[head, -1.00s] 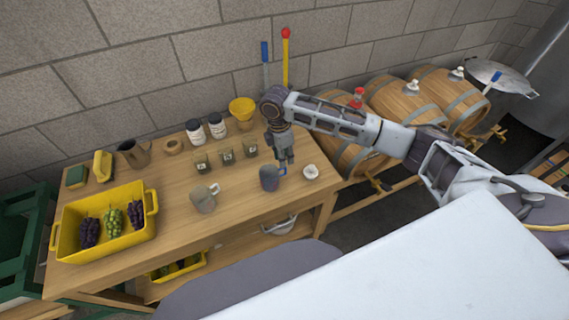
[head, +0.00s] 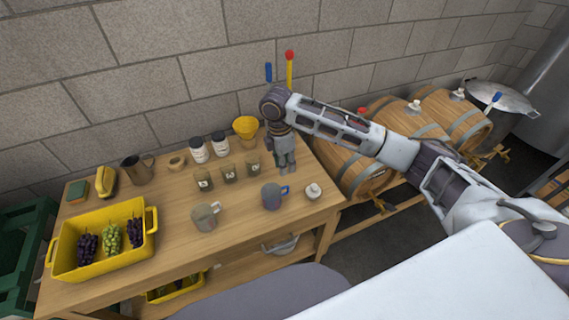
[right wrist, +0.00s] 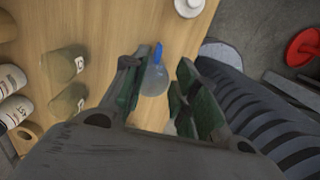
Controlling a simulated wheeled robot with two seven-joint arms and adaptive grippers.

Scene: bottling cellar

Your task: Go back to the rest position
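My right gripper (head: 286,170) is above the wooden table, behind the grey-blue mug with the blue handle (head: 271,197). In the right wrist view its two fingers (right wrist: 163,62) stand apart with nothing held between them. The mug (right wrist: 154,80) shows through the gap, below and apart from the fingers. It stands upright on the table. My left gripper is not in view.
On the table (head: 170,215) stand a grey mug (head: 205,217), a small white-topped item (head: 313,191), several jars (head: 228,173), a yellow funnel (head: 245,127) and a yellow grape crate (head: 75,272).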

